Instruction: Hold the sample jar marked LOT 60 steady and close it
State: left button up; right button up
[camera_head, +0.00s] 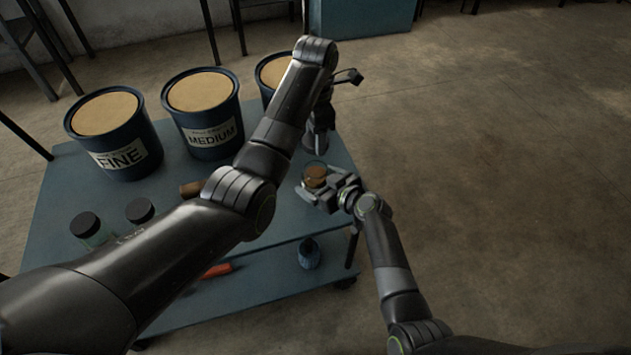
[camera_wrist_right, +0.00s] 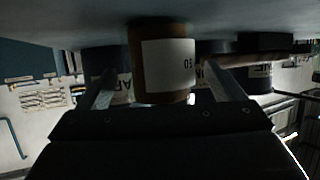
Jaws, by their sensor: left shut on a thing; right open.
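The sample jar (camera_head: 314,180) stands near the right edge of the blue cart top, upright, with brown contents and no lid visible on it. In the right wrist view, which is upside down, the jar (camera_wrist_right: 162,60) is brown with a white label; its inverted digits are hard to read. My right gripper (camera_head: 328,188) is open, its fingers (camera_wrist_right: 165,92) on either side of the jar. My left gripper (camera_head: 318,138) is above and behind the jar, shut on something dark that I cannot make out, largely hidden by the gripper.
Blue tubs marked FINE (camera_head: 122,158) and MEDIUM (camera_head: 212,138) and a third tub (camera_head: 268,72) stand at the back. Two black-lidded jars (camera_head: 86,226) (camera_head: 140,211) and a brown cylinder (camera_head: 190,188) are left. The lower shelf holds a bottle (camera_head: 309,256) and a red-orange item (camera_head: 217,270).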

jog(key=shift+x, duration=0.9)
jog(key=shift+s, duration=0.1)
jog(key=c, duration=1.5)
pick_arm(q)
send_over(315, 158)
jog(key=s, duration=0.2)
jog(key=shift+s+d+f, duration=0.15)
jog(key=shift+f, duration=2.35)
pick_arm(e)
jog(key=shift+o, duration=0.2)
pick_arm(q)
jog(key=shift+f, duration=0.9)
jog(key=shift+f, duration=0.45)
